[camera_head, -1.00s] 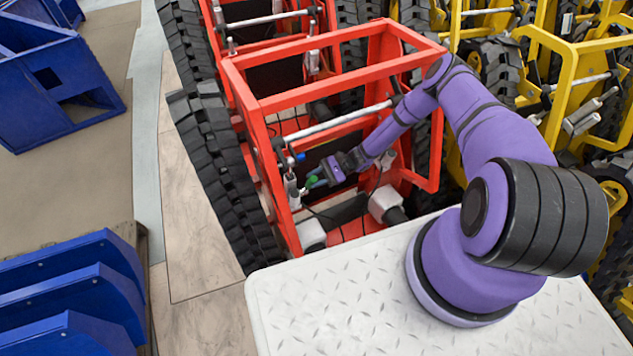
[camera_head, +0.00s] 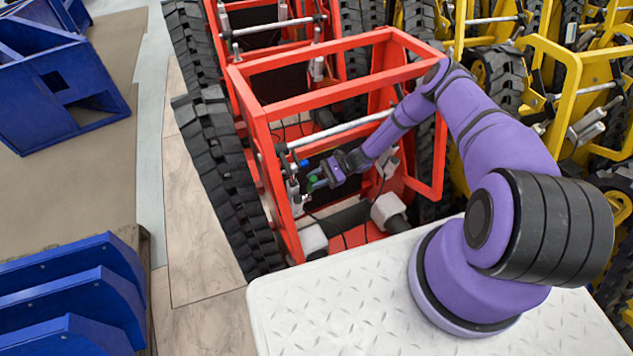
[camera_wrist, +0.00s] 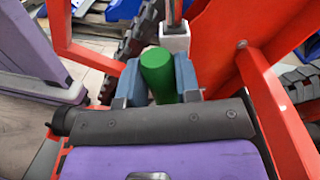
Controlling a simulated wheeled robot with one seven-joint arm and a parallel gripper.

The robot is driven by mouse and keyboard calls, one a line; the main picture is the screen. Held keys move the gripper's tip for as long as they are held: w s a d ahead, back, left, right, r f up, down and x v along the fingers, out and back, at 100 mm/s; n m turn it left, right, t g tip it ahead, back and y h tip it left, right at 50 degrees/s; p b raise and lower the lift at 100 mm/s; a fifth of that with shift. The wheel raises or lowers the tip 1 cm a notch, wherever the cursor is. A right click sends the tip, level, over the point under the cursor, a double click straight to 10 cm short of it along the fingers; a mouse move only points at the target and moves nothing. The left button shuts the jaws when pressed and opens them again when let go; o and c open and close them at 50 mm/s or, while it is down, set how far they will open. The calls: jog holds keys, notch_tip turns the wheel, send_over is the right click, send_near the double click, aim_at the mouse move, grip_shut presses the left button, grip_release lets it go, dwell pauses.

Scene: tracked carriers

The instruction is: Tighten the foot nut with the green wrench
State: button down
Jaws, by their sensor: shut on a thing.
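My gripper (camera_head: 322,180) reaches inside the red carrier frame (camera_head: 262,130). It is shut on the green wrench (camera_head: 312,181), near a grey upright cylinder (camera_head: 294,192) at the frame's left side. In the wrist view, the wrench's green handle (camera_wrist: 158,72) stands between the two blue-grey fingers of my gripper (camera_wrist: 157,85). The far end of the wrench is hidden behind the handle. I cannot make out the foot nut, or whether the wrench is on it.
White blocks (camera_head: 313,239) sit low in the carrier. Black tracks (camera_head: 218,165) line its left side. Yellow carriers (camera_head: 560,70) crowd the right. Blue parts (camera_head: 75,290) lie left; the floor between is clear.

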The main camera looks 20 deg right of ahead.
dwell(0.3)
jog(key=shift+w+a+r+m, duration=0.1)
jog(key=shift+w+r+m, duration=0.1)
jog(key=shift+w+m, duration=0.5)
jog(key=shift+w+n, duration=0.1)
jog(key=shift+n, duration=0.2)
jog(key=shift+s+f, duration=0.1)
jog(key=shift+s, duration=0.25)
jog(key=shift+w+d, duration=0.15)
jog(key=shift+d, duration=0.8)
jog(key=shift+w+d, duration=0.1)
jog(key=shift+d, duration=0.9)
